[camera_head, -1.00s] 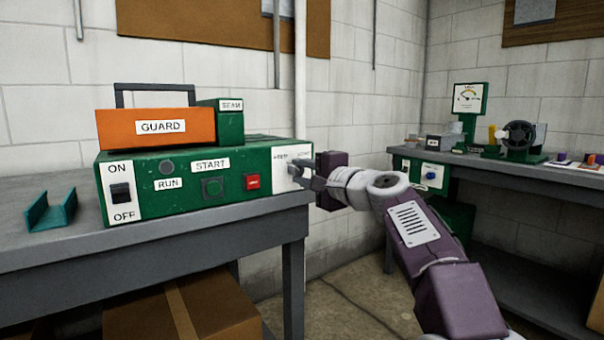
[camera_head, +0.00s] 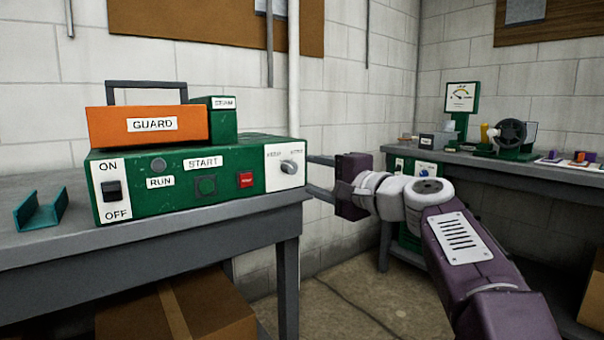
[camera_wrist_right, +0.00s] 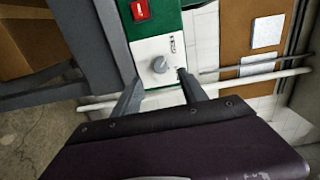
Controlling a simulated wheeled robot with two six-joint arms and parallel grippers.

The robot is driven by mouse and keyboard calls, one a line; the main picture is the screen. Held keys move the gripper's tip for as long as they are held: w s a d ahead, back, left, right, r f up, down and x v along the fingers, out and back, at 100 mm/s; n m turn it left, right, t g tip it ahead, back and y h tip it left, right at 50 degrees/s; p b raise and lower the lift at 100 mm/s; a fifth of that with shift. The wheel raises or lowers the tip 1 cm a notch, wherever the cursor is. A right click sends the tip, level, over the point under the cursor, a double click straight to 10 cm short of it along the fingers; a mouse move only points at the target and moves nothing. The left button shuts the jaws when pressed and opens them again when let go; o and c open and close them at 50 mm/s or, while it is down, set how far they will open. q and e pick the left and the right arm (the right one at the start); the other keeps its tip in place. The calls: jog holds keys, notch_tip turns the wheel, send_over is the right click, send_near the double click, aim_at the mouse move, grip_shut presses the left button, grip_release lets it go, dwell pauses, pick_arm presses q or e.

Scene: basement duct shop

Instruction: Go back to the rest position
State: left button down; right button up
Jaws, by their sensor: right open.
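My right gripper (camera_head: 318,174) is open and empty, just to the right of the green machine (camera_head: 150,206) in the head view. Its two fingers are spread apart and point toward the machine's right end. The round grey knob (camera_head: 289,167) on the white panel is free of the fingers. In the right wrist view the knob (camera_wrist_right: 159,65) shows beyond and between the two open fingers (camera_wrist_right: 158,93). My left gripper is not in view.
The machine stands on a grey bench (camera_head: 60,238) with an orange guard (camera_head: 105,127) on top and a teal channel piece (camera_head: 40,210) at left. A cardboard box (camera_head: 205,306) sits below. A second bench (camera_head: 540,177) at right holds a gauge (camera_head: 461,97) and several small items.

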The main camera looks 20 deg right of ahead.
jog(key=shift+s+d, duration=0.25)
jog(key=shift+s, duration=0.4)
